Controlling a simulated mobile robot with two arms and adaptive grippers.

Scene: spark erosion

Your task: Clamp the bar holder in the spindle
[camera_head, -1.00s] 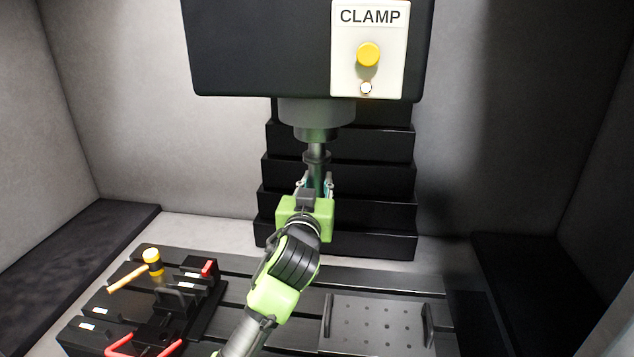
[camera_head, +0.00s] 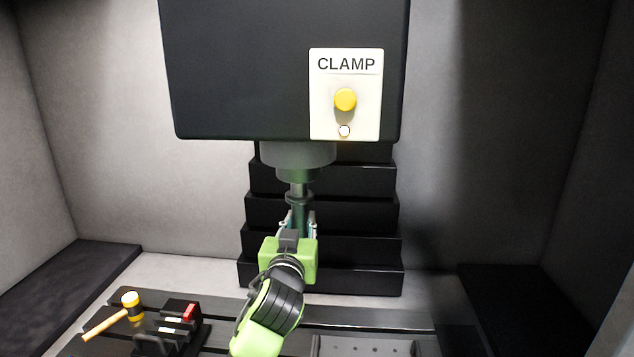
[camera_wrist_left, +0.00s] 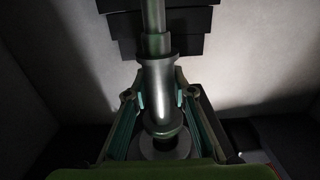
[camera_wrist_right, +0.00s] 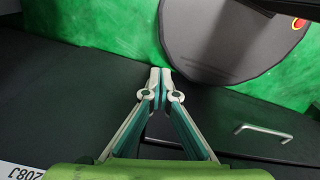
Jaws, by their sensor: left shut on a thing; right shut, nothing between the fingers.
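The spindle (camera_head: 297,156) is a grey round nose under the black machine head (camera_head: 240,70). The bar holder (camera_head: 299,194) is a dark metal shaft, upright below it. Its upper end meets the spindle; how far it goes in is hidden. My left gripper (camera_head: 298,224) is shut on the bar holder from the front. The left wrist view shows the metal holder (camera_wrist_left: 158,85) between both fingers. The white CLAMP panel (camera_head: 346,64) carries a yellow button (camera_head: 345,99) and a small pale lamp (camera_head: 344,131). My right gripper (camera_wrist_right: 160,82) is shut and empty, away from the spindle.
Black stepped covers (camera_head: 322,213) stand behind the spindle. A perforated plate (camera_head: 365,348) is at the bottom. The right wrist view shows a metal handle (camera_wrist_right: 262,131).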

